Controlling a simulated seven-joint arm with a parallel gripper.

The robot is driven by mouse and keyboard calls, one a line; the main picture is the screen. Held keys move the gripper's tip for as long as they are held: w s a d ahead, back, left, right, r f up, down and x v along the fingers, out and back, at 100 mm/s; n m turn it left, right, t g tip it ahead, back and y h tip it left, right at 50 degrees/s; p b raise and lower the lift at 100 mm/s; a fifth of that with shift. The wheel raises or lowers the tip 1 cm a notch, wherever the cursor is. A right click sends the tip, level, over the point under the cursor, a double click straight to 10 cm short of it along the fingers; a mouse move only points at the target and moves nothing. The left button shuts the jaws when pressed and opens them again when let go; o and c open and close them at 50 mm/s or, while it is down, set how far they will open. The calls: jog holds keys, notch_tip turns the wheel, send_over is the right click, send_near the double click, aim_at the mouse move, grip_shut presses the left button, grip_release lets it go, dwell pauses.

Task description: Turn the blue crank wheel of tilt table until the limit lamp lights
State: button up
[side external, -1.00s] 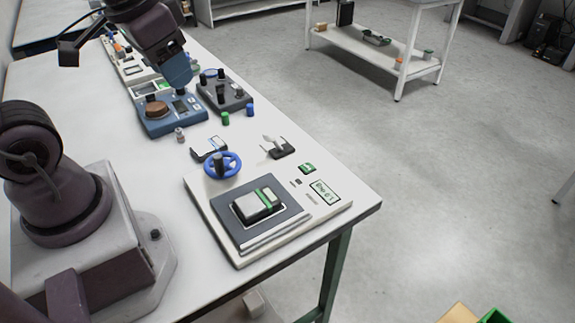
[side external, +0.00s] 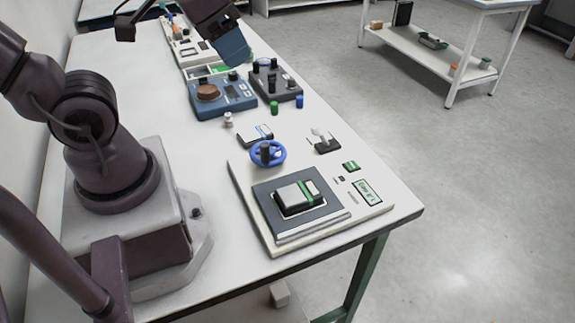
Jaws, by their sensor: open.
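The tilt table (side external: 252,215) is a pale base with a dark tilting plate (side external: 330,208) near the table's front right corner. A grey block with a green band (side external: 299,196) lies on the plate. A small green part (side external: 351,166) and a greenish display (side external: 368,192) sit on the right; I cannot tell whether either is a limit lamp or is lit. My gripper (side external: 236,62) is open, high and well behind the wheel, apart from it; its fingertips are hard to make out.
Behind the wheel are a small dark-and-white device (side external: 256,134), a grey bracket (side external: 323,141), a blue scale (side external: 232,103) with a brown disc, and a dark knobbed box (side external: 283,92). Small green (side external: 274,108) and blue (side external: 299,102) cylinders stand nearby.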

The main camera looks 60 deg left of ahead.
aim_at(265, 144)
jog(key=w+a+f+n+g, duration=0.1)
jog(key=w+a+f+n, duration=0.1)
jog(key=f, duration=0.7)
jog(key=w+a+f+n+g, duration=0.2)
jog(key=f, duration=0.7)
jog(key=w+a+f+n+g, duration=0.1)
jog(key=w+f+n, duration=0.1)
jog(key=f, duration=0.6)
jog(key=shift+w+a+f+g, duration=0.3)
jog(key=shift+a+f, duration=0.1)
